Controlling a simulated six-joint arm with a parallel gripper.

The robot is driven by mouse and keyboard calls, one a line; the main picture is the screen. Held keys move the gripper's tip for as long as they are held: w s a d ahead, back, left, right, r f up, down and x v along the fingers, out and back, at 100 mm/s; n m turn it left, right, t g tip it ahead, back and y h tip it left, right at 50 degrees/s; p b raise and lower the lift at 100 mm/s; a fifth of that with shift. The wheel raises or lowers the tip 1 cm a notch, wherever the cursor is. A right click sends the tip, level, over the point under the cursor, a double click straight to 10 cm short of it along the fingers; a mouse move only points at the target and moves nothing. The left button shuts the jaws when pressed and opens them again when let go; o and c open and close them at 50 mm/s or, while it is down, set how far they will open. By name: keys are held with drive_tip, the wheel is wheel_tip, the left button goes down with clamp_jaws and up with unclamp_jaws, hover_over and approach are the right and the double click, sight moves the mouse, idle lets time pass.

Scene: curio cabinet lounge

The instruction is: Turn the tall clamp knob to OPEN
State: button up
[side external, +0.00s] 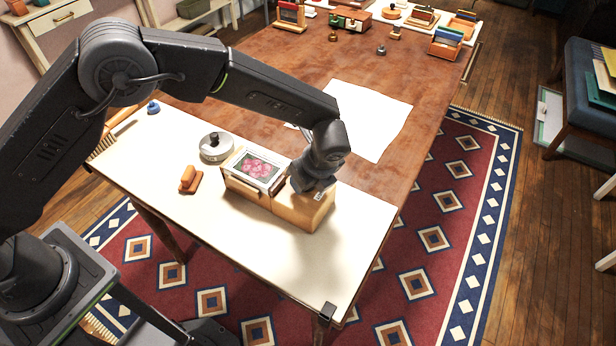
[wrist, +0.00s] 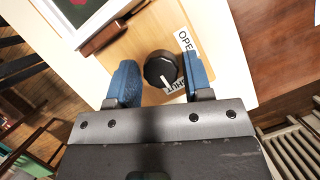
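The clamp knob (wrist: 161,70) is a round black knob with a white pointer line, on top of a light wooden block (side external: 290,212). Its pointer faces toward the bottom of the wrist view, toward the partly hidden SHUT label (wrist: 178,88). The OPEN label (wrist: 185,41) is up and to the right of the knob. My gripper (wrist: 158,64) is open, with one blue finger on each side of the knob and narrow gaps that seem to separate them from it. In the side view my gripper (side external: 315,184) is low over the block and hides the knob.
A box with a framed pink flower picture (side external: 255,168) stands directly left of the block. A round silver-lidded item (side external: 215,147) and an orange-brown piece (side external: 190,180) are farther left on the white tabletop (side external: 230,225). The tabletop in front is clear.

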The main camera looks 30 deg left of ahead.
drive_tip(key=c, duration=0.6)
drive_tip(key=shift+o, duration=0.2)
drive_tip(key=shift+n, duration=0.3)
drive_tip(key=n+g, duration=0.1)
drive_tip(key=n, duration=0.2)
drive_tip(key=n+g, duration=0.1)
drive_tip(key=n, duration=0.2)
drive_tip(key=shift+w+g, duration=0.15)
drive_tip(key=shift+g, duration=0.15)
drive_tip(key=n+g, duration=0.1)
drive_tip(key=n, duration=0.2)
drive_tip(key=n+g, duration=0.1)
drive_tip(key=n, duration=0.1)
drive_tip(key=shift+w+n, duration=0.1)
drive_tip(key=shift+n, duration=0.3)
drive_tip(key=n+h, duration=0.1)
drive_tip(key=n, duration=0.1)
drive_tip(key=n+g+h, duration=0.1)
drive_tip(key=n, duration=0.2)
drive_tip(key=shift+r, duration=0.1)
drive_tip(key=shift+n, duration=0.3)
drive_tip(key=o, duration=0.9)
drive_tip(key=shift+a, duration=0.1)
